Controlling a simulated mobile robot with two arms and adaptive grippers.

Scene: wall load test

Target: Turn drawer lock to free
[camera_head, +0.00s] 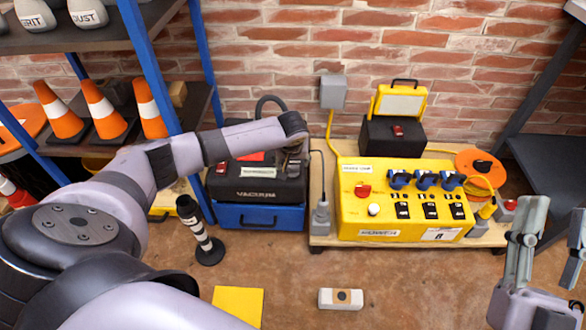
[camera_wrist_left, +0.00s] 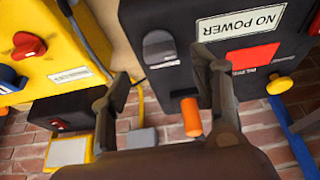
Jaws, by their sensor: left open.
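A black vacuum case (camera_head: 255,186) sits on a blue drawer unit (camera_head: 270,217) in the head view. In the left wrist view the black case (camera_wrist_left: 215,40) carries a dark grey knob (camera_wrist_left: 158,46) with a small label; I cannot tell whether this knob is the drawer lock. My left gripper (camera_wrist_left: 161,65) is open, its fingers apart and empty, with the knob seen close to the space between the tips. In the head view my left gripper (camera_head: 294,160) is over the case's right end, mostly hidden by its wrist. My right gripper (camera_head: 552,240) is open and empty at the right edge.
A yellow power box (camera_head: 400,222) with switches stands on a wooden pallet to the right. A striped black post (camera_head: 207,238) stands left of the pallet. A white switch box (camera_head: 341,298) and a yellow sheet (camera_head: 238,303) lie on the floor. Orange cones (camera_head: 103,110) fill the shelf at left.

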